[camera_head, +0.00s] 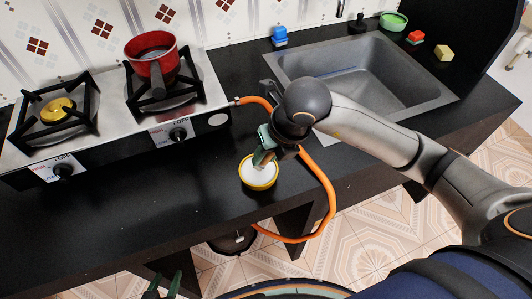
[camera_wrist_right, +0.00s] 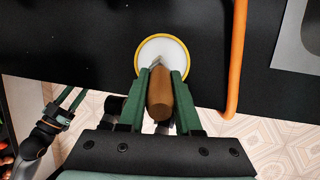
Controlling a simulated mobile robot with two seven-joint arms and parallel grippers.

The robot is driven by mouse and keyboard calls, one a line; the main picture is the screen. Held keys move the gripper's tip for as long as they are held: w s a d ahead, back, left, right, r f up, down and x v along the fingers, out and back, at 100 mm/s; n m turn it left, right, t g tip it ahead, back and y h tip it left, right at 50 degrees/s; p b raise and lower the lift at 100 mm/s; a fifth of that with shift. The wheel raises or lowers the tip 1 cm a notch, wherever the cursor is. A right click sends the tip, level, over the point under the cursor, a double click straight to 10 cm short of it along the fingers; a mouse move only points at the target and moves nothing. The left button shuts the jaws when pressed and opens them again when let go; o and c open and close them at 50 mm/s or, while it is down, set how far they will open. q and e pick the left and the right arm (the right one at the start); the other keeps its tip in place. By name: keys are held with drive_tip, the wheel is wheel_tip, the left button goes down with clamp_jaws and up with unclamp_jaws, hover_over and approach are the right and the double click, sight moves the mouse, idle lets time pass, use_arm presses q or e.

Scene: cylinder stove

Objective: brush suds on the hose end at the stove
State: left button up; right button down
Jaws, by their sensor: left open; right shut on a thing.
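My right gripper (camera_head: 264,157) is shut on a brush with a brown wooden handle (camera_wrist_right: 160,95). The brush tip (camera_wrist_right: 157,62) points down at the white suds in a yellow-rimmed bowl (camera_head: 259,184); I cannot tell whether it touches them. The bowl also shows in the right wrist view (camera_wrist_right: 138,51). The orange hose (camera_head: 328,190) meets the stove (camera_head: 205,75) at the hose end (camera_head: 240,101) on its right side. My arm hides part of the hose. My left gripper (camera_head: 163,284) is open and empty at the bottom left, below the counter's front edge.
A red pot (camera_head: 151,48) stands on the right burner and a yellow burner cap (camera_head: 57,110) sits on the left. The sink (camera_head: 350,75) is behind my right arm. A blue item (camera_head: 279,36) and a green bowl (camera_head: 393,21) stand behind it. The front left counter is clear.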

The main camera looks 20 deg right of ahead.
drive_tip(key=shift+f+b, duration=0.45)
idle(1.5)
drive_tip(key=shift+r+p, duration=2.5)
drive_tip(key=shift+r, duration=1.15)
drive_tip(key=shift+s+f, duration=0.1)
